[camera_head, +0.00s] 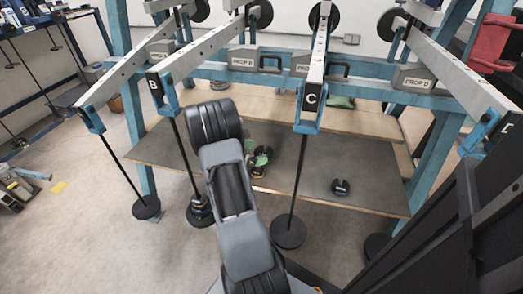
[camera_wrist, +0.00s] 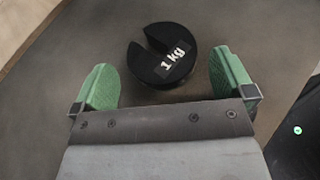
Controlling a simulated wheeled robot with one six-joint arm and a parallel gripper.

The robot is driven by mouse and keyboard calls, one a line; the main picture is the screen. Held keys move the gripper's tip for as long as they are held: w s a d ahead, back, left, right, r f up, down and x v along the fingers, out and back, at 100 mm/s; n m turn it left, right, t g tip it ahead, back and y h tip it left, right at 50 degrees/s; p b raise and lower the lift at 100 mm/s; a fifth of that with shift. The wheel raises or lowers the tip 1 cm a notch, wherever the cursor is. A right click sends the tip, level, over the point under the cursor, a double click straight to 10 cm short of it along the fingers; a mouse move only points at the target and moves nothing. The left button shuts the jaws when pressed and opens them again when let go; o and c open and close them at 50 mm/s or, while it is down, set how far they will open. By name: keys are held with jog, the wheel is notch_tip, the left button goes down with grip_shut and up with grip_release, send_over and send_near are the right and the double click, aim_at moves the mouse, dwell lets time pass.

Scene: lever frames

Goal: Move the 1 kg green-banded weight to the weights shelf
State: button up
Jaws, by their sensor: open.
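In the head view my gripper (camera_head: 262,158) is partly hidden behind my arm, over the grey low board (camera_head: 310,190). A small dark weight (camera_head: 258,172) shows just below the fingers. I cannot tell which surface is the weights shelf.
Another dark weight (camera_head: 341,187) lies to the right on the board. Lever beams with B (camera_head: 155,85) and C (camera_head: 311,97) plates carry hanging rods around my arm. Lever B's rod bears stacked weights (camera_head: 201,211); lever C's black base disc (camera_head: 289,232) hangs near my arm.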

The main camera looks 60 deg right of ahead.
jog(key=shift+p+v, duration=0.45)
jog(key=shift+v, duration=1.35)
jog(key=shift+s+r, duration=0.1)
